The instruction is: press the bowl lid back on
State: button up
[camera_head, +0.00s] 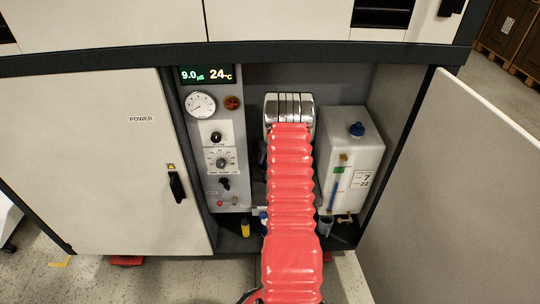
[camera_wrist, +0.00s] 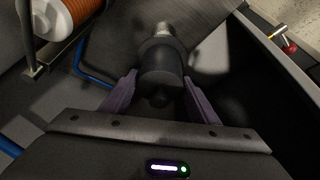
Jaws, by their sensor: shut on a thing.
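In the wrist view, my gripper (camera_wrist: 160,82) has its two purple fingers on either side of a dark round piece with a small knob towards me. The fingers are shut on this piece, which looks like the bowl lid (camera_wrist: 161,57). A paler metallic part (camera_wrist: 163,31) shows just beyond it; whether the lid touches or sits on anything there, I cannot tell. The bowl itself is not clearly visible. In the head view, my red-sleeved arm reaches into the open cabinet and hides the gripper and the lid.
In the head view, a white tank (camera_head: 350,165) with a blue cap stands right of my arm, and a control panel (camera_head: 217,150) left of it. An open door (camera_head: 455,190) bounds the right. The wrist view shows an orange coil (camera_wrist: 83,18), blue tubing (camera_wrist: 90,75) and a red-handled valve (camera_wrist: 290,45).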

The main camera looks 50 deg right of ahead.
jog(key=o, duration=1.1)
jog(key=shift+o, duration=0.4)
jog(key=o, duration=0.4)
jog(key=shift+s, duration=0.1)
jog(key=shift+r, duration=0.15)
jog(key=shift+r, duration=3.45)
